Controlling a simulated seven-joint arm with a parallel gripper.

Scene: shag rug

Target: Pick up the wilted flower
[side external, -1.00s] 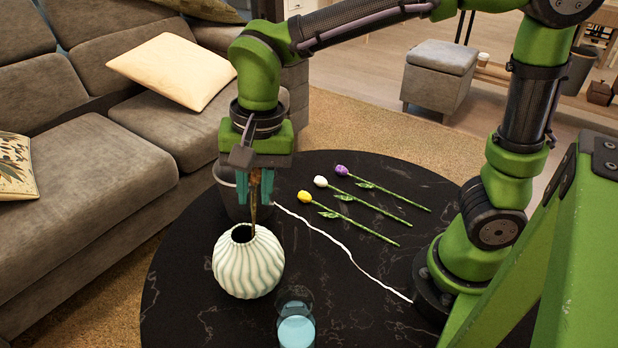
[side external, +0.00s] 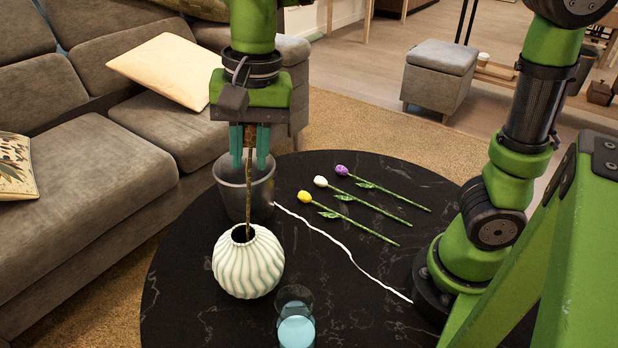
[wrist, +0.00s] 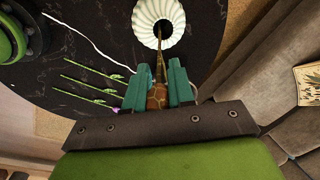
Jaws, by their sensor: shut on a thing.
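The wilted flower (side external: 249,185) is a thin brown stem with a brown head. My gripper (side external: 249,160) is shut on its upper part, above the vase. The stem hangs nearly upright, and its lower end is still at or inside the mouth of the white ribbed vase (side external: 248,265). In the wrist view the brown flower (wrist: 158,92) lies between the teal fingers (wrist: 159,85), with its stem running to the opening of the vase (wrist: 146,12).
A dark grey bucket (side external: 232,195) stands just behind the vase. Yellow (side external: 305,197), white (side external: 321,182) and purple (side external: 342,170) flowers lie on the black round table (side external: 350,290). A glass with blue liquid (side external: 296,328) stands in front.

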